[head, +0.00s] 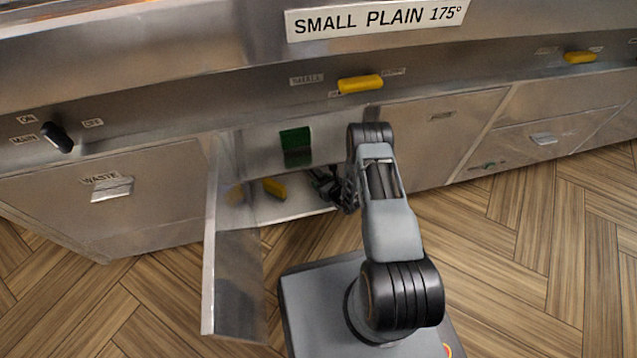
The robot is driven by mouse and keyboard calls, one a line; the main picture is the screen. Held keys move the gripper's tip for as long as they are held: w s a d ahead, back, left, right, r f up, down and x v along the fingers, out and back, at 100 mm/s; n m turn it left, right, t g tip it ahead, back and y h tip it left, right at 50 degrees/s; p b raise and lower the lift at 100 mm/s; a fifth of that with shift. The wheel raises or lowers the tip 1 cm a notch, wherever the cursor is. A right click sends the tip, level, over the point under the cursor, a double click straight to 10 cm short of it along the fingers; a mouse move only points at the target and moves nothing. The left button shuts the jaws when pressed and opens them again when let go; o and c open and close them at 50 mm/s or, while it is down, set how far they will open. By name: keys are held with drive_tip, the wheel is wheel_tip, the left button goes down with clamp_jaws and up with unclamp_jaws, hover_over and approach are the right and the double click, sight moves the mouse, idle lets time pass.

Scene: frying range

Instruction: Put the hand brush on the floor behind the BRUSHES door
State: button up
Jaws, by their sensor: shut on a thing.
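My gripper (330,187) reaches into an open cupboard at the centre of the head view. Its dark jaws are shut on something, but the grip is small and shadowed. A short yellow piece (275,188) shows just left of the jaws, over the cupboard's pale floor. It seems to be part of the hand brush; I cannot tell whether it touches the cupboard floor. The cupboard's steel door (236,265) stands open at the left, swung out toward me. No BRUSHES lettering is legible on it.
A green block or panel (295,139) shows inside the cupboard, behind the jaws. A closed WASTE front with a handle (112,189) is on the left. Yellow (360,84) and black (57,137) knobs line the range above. The wood floor (500,270) at right is clear.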

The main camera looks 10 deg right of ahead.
drive_tip(key=shift+w+a, duration=0.15)
drive_tip(key=shift+w, duration=0.2)
drive_tip(key=f+b, duration=0.1)
drive_tip(key=f, duration=0.1)
drive_tip(key=f+b, duration=0.1)
drive_tip(key=shift+w+f+b, duration=0.25)
drive_tip(key=shift+f+b, duration=0.1)
drive_tip(key=shift+f, duration=0.05)
drive_tip(key=shift+r, duration=0.15)
drive_tip(key=o, duration=1)
drive_tip(key=shift+a, duration=0.1)
drive_tip(key=shift+c, duration=0.2)
